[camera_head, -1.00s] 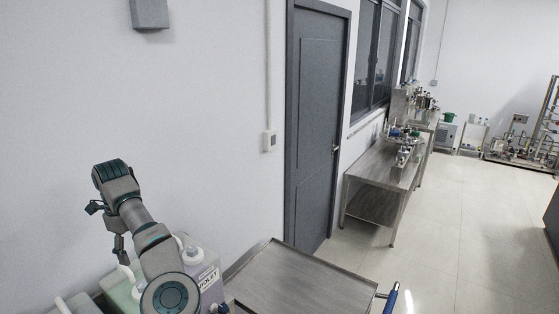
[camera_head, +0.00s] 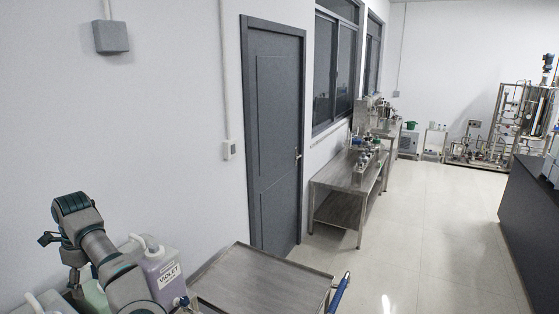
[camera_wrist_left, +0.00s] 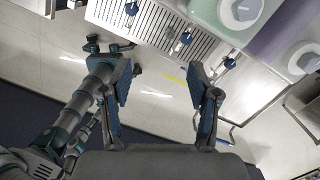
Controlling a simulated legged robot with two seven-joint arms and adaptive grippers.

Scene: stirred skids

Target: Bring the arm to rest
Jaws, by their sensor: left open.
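My left gripper (camera_wrist_left: 160,75) is open and empty in the left wrist view. Its two dark finger pads are spread apart, with pale floor and a slotted metal surface beyond them. In the head view my left arm is at the lower left, bent, in front of the containers; its fingers cannot be made out there. Another jointed arm of mine shows at the left of the wrist view, and the state of its end is unclear.
A violet jug labelled VIOLET (camera_head: 172,276) stands beside my arm, with a green container (camera_head: 93,297) partly hidden behind it. A metal cart top (camera_head: 262,281) is bare. A steel bench (camera_head: 338,178) with glassware stands along the wall beyond the grey door (camera_head: 276,150). The floor right is clear.

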